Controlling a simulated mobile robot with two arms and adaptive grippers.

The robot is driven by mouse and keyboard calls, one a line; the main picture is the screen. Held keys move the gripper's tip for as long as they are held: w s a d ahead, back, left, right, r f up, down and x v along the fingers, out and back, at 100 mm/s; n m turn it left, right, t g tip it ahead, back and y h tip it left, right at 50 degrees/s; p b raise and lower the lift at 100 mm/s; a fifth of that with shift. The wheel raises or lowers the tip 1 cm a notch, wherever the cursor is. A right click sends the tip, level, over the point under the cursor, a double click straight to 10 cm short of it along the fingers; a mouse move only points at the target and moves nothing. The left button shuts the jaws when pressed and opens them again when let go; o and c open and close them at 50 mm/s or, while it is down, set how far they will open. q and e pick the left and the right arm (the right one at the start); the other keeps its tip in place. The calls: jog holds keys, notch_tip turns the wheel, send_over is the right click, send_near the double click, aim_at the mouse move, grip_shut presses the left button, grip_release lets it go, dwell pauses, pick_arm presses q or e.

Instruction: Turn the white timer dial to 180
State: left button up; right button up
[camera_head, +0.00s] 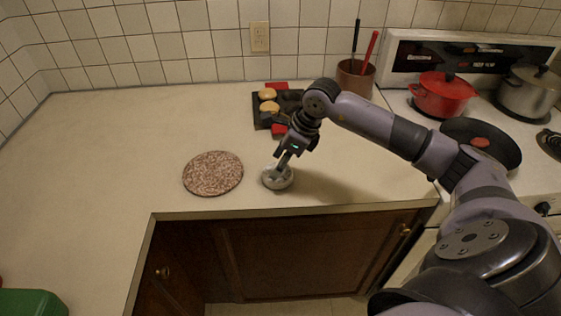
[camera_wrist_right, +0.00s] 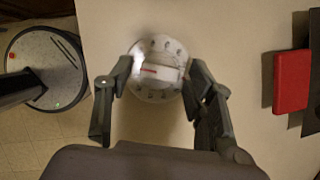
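The white timer (camera_head: 279,180) sits on the counter near its front edge. In the right wrist view its round white dial (camera_wrist_right: 160,91) shows a raised bar across the middle with a small red mark, and dark marks around the rim. My right gripper (camera_head: 281,167) reaches down onto it from above. In the wrist view my right gripper's fingers (camera_wrist_right: 160,72) stand apart, one on each side of the dial's bar. I cannot tell whether they press on it. The dial's reading is too small to make out. My left gripper is out of view.
A speckled round board (camera_head: 213,173) lies left of the timer. Behind are a dark tray (camera_head: 262,108) with buns, red blocks (camera_head: 277,86) and a brown utensil crock (camera_head: 354,80). A stove with a red pot (camera_head: 443,96) stands right.

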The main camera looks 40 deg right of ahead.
jog(key=shift+o, duration=0.2)
jog(key=v, duration=1.2)
